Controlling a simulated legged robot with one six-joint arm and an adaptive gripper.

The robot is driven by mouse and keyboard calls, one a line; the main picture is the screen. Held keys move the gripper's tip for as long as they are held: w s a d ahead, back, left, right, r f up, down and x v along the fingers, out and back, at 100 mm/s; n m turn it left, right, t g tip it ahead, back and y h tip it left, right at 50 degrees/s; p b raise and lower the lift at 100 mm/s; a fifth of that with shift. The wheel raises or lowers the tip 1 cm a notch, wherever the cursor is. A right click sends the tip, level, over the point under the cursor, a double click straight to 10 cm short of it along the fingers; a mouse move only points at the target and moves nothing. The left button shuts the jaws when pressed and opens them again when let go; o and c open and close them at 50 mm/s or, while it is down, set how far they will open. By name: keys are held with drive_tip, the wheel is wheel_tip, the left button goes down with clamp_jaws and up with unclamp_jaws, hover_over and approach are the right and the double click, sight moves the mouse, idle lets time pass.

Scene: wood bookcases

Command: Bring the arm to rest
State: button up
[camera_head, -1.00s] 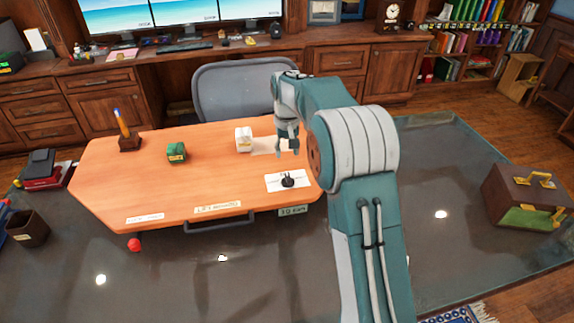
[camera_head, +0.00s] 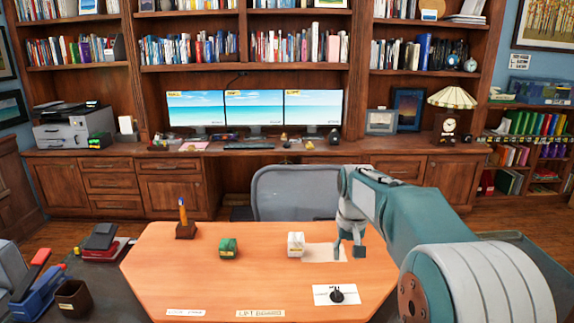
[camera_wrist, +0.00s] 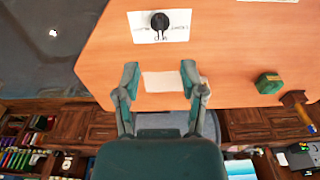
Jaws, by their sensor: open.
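My gripper (camera_head: 351,243) hangs at the end of my teal and grey arm, above the right side of the orange desk (camera_head: 190,270). It is open, with its fingers pointing down and nothing between them. In the wrist view the open fingers (camera_wrist: 158,80) stand apart over a blank pale sheet (camera_wrist: 165,82) on the desk. A white block-like object (camera_head: 296,244) stands on the desk just left of my gripper. A black knob-like object (camera_head: 337,296) sits on a white card in front of it.
A green object (camera_head: 228,247) and a pencil holder (camera_head: 186,230) stand on the desk's left half. A grey chair (camera_head: 300,190) is behind the desk. Bookcases and a counter with three monitors (camera_head: 255,108) line the back wall. A dark bin (camera_head: 74,298) stands at left.

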drive_tip(key=s+r+t, duration=0.2)
drive_tip(key=s+r, duration=0.1)
drive_tip(key=s, duration=0.9)
drive_tip(key=s+r+t, duration=0.1)
drive_tip(key=s+r, duration=0.2)
drive_tip(key=s, duration=0.8)
drive_tip(key=s+f+t, duration=0.1)
drive_tip(key=s+f, duration=0.2)
drive_tip(key=s, duration=0.5)
drive_tip(key=shift+f+t, duration=0.3)
drive_tip(key=shift+f, duration=0.1)
